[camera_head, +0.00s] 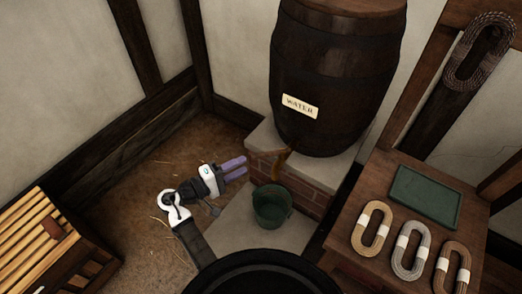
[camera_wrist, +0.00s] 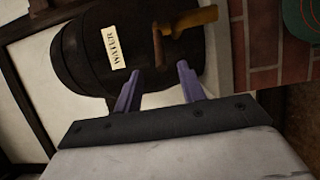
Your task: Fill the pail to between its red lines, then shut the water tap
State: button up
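A dark wooden barrel (camera_head: 335,80) with a WATER label (camera_head: 300,106) stands on a brick-sided ledge. Its brown tap (camera_head: 281,163) sticks out low on the front; in the wrist view the tap (camera_wrist: 194,20) shows with a darker upright piece (camera_wrist: 157,46), apparently its handle. I cannot tell whether water runs. A green pail (camera_head: 272,207) stands upright on the stone slab below the tap. Part of the pail (camera_wrist: 302,22) shows in the wrist view with a red line; its water level is unclear. My gripper (camera_head: 244,169) is open and empty, left of the tap, its purple fingers pointing toward it.
The brick ledge (camera_head: 306,197) rises behind the pail. A wooden table (camera_head: 350,196) at right holds a green tray (camera_head: 424,195) and several rope coils (camera_head: 372,227). Another coil (camera_head: 480,50) hangs above. A slatted wooden rack (camera_head: 42,240) stands at left. The floor between is clear.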

aim_at(255, 158)
jog(key=p+x, duration=0.2)
jog(key=x, duration=0.6)
jog(key=shift+w+d, duration=0.2)
grip_shut()
